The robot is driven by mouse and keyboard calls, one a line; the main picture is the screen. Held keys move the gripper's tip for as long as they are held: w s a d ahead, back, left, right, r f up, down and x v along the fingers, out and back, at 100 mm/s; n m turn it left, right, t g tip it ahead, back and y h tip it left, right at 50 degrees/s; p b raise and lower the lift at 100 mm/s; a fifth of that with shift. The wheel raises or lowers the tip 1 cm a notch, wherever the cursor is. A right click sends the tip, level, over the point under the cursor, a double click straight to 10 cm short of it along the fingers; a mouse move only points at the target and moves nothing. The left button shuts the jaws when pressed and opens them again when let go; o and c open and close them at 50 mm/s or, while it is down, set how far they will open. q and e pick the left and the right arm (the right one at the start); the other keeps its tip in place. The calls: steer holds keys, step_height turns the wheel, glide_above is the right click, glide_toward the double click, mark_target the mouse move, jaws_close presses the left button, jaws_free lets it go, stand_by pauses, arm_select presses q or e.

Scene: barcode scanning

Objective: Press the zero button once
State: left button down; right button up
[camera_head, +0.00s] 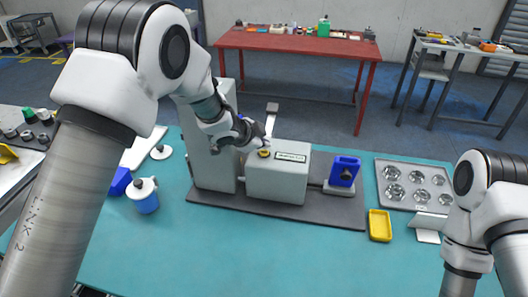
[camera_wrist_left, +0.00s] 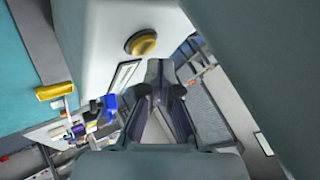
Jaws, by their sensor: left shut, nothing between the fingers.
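A round yellow button (camera_head: 264,153) with a dark rim sits on the grey box (camera_head: 290,180), near its upper left in the head view. It also shows in the left wrist view (camera_wrist_left: 141,43), above and left of the fingers. My left gripper (camera_head: 262,136) is shut and empty, just above and beside the button in the head view. In the left wrist view its fingers (camera_wrist_left: 160,80) appear apart from the button, though the exact gap cannot be told. My right gripper is out of view; only part of the right arm shows.
A tall grey column (camera_head: 213,165) stands left of the box, close to my left arm. A blue device (camera_head: 343,172) stands to the right on the dark base plate (camera_head: 345,212). A yellow tray (camera_head: 380,225) and a blue-and-white container (camera_head: 146,198) lie farther out. The front of the teal table is clear.

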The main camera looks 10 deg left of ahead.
mark_target(263, 153)
arm_select(q)
steer(key=shift+f, duration=0.45)
steer(key=shift+s+f+b, duration=0.1)
steer(key=shift+f+b, duration=0.35)
steer(key=shift+b, duration=0.1)
stand_by(0.5)
stand_by(0.3)
steer(key=shift+r+p, duration=0.9)
steer(key=shift+p, duration=0.05)
step_height(263, 153, up, 5)
steer(key=p, duration=0.5)
steer(key=shift+r, duration=0.1)
